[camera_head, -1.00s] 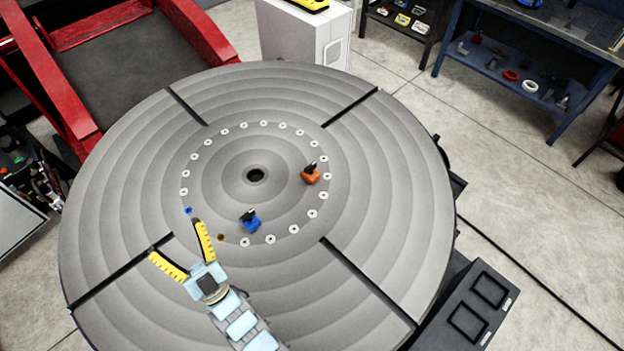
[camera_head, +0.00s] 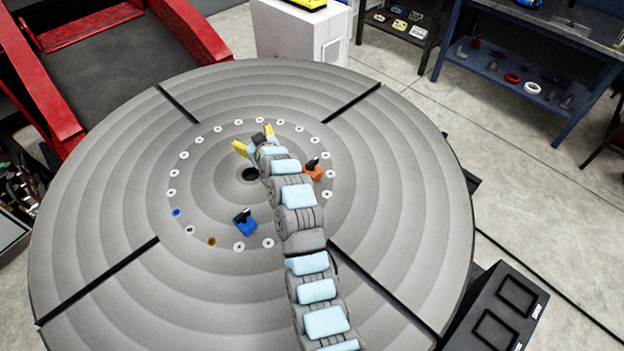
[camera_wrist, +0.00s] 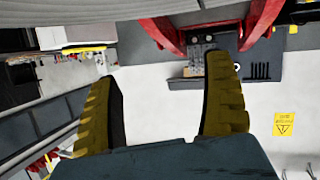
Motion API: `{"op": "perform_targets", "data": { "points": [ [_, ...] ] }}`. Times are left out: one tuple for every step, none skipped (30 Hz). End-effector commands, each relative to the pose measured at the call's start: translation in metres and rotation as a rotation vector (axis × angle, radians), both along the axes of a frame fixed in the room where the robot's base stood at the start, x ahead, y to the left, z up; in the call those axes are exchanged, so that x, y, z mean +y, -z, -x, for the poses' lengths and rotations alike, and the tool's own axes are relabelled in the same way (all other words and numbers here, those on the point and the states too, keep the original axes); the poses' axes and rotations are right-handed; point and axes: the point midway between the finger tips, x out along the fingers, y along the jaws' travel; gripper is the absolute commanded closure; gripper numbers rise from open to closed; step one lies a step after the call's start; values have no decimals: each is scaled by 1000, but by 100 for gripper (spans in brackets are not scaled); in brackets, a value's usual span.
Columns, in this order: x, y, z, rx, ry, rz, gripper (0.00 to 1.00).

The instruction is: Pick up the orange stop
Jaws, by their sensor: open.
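The orange stop (camera_head: 313,173), with a black handle on top, sits on the round grey positioner table (camera_head: 110,232), right of the centre hole. My arm partly covers its left side in the head view. A blue stop (camera_head: 245,223) of similar shape sits on the table nearer the camera, left of my arm. My gripper (camera_head: 253,140) is open and empty, with yellow fingers spread. In the head view it appears past the centre hole, up and left of the orange stop. The wrist view shows both open fingers (camera_wrist: 165,105) with nothing between them; neither stop shows there.
A ring of pale holes surrounds the table centre, one marked blue (camera_head: 176,212) and one brownish (camera_head: 212,241). Dark slots cut the table. A black box with recesses (camera_head: 497,310) stands at lower right. Red framework (camera_head: 50,90) is at upper left, a blue workbench (camera_head: 530,70) at upper right.

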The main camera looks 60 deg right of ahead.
Motion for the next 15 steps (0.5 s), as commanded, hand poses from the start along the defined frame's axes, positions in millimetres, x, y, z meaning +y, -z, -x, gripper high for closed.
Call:
{"op": "perform_targets", "data": {
  "points": [
    [-17, 9, 13, 42, 0, -23, 17],
    [-24, 11, 19, 69, -5, -40, 17],
    [-33, 15, 28, 107, -14, -63, 17],
    [-39, 17, 36, 133, -20, -79, 17],
    [-44, 21, 44, 161, -28, -99, 17],
    [-50, 24, 55, 199, -38, -122, 17],
    [-56, 25, 64, 224, -45, -137, 17],
    [-60, 27, 73, 253, -54, -156, 17],
    [-64, 30, 87, 289, -67, -180, 17],
    [-68, 31, 97, 314, -75, -197, 17],
    [-71, 32, 107, 342, -86, -216, 17],
    [-74, 32, 121, 375, -99, -236, 17],
    [-76, 33, 131, 399, -107, -252, 17],
    [-77, 35, 141, 424, -118, -270, 17],
    [-79, 35, 154, 452, -131, -289, 17]
  ]
}}
